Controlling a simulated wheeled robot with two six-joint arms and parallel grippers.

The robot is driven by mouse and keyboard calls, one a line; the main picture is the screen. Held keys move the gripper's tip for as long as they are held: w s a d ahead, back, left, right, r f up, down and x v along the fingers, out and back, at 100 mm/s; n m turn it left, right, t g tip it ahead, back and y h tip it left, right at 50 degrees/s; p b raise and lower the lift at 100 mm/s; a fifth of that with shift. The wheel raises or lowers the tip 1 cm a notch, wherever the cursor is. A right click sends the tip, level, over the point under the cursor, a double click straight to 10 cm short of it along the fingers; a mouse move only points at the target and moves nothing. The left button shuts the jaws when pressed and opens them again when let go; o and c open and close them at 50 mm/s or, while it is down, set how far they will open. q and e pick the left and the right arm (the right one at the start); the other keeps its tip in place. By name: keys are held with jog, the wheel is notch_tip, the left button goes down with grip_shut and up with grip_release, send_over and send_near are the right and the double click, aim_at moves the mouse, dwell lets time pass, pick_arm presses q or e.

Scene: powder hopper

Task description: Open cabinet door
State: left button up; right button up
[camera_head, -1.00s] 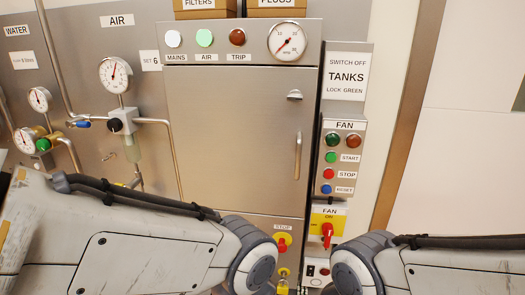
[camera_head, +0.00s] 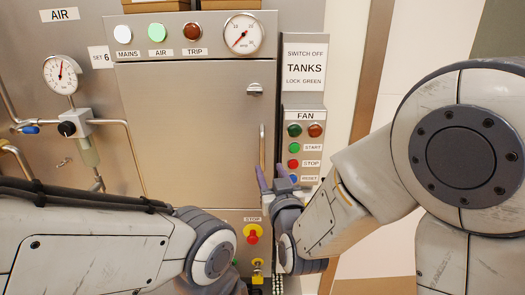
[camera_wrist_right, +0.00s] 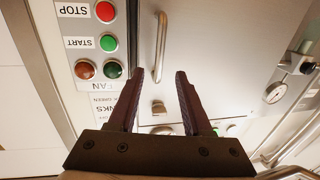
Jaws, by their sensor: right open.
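The grey metal cabinet door (camera_head: 185,130) looks shut, flush in its frame; it also fills much of the right wrist view (camera_wrist_right: 210,55). Its upright bar handle (camera_head: 262,147) is near the door's right edge, below a small latch (camera_head: 255,89). My right gripper (camera_head: 270,176) is open and empty at the lower end of the handle. In the right wrist view the handle (camera_wrist_right: 161,45) lines up with the gap between the fingers (camera_wrist_right: 160,74), beyond the fingertips, and I see no contact. The left arm's gripper is out of view.
The FAN panel (camera_head: 306,150) with several buttons stands just right of the handle, close to my right fingers. Gauges and pipes (camera_head: 62,75) are on the left wall.

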aim_at(263, 153)
jog(key=w+p, duration=0.1)
jog(key=w, duration=0.2)
jog(key=w+a+p, duration=0.1)
jog(key=w, duration=0.2)
jog(key=w+p, duration=0.2)
jog(key=w, duration=0.1)
jog(key=shift+a+r, duration=0.2)
jog(key=shift+a, duration=0.15)
jog(key=shift+w+a+f, duration=0.1)
jog(key=shift+w+f, duration=0.05)
jog(key=shift+w, duration=0.4)
grip_shut()
dwell(0.5)
